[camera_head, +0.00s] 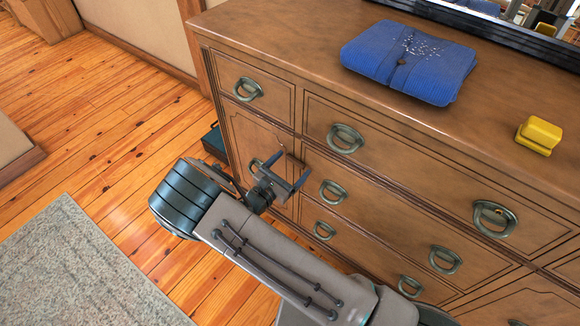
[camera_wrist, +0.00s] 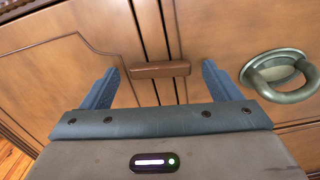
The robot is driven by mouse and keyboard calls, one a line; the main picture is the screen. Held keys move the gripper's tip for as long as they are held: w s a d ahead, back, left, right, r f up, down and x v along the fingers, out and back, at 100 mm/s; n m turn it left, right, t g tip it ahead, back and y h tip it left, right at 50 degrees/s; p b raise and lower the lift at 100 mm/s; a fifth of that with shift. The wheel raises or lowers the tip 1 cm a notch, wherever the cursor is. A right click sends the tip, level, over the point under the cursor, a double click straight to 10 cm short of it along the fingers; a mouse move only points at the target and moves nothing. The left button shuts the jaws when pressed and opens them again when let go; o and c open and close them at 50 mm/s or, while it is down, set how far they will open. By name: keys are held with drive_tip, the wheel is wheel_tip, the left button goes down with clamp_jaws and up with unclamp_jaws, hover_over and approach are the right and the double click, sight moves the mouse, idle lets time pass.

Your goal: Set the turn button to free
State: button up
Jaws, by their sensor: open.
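The turn button is a small brown wooden bar (camera_wrist: 160,70) on the dresser front, seen in the wrist view. It lies nearly level across the dark vertical grooves, its left end reaching over the edge of the cabinet door (camera_wrist: 60,60). My gripper (camera_wrist: 160,76) is open, with one blue finger to the left of the bar and one to the right, with a gap at each end. Whether the fingers are level with the bar in depth, I cannot tell. In the head view my gripper (camera_head: 287,172) is at the dresser's left door, and the bar is hard to make out there.
A ring handle (camera_wrist: 280,75) sits close to the right finger in the wrist view. The wooden dresser (camera_head: 290,50) has several such handles. A blue folded garment (camera_head: 409,62) and a yellow object (camera_head: 539,135) lie on top. Floor left of my arm is open, with a grey rug (camera_head: 80,270).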

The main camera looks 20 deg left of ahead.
drive_tip(key=shift+w, duration=0.1)
drive_tip(key=c, duration=1)
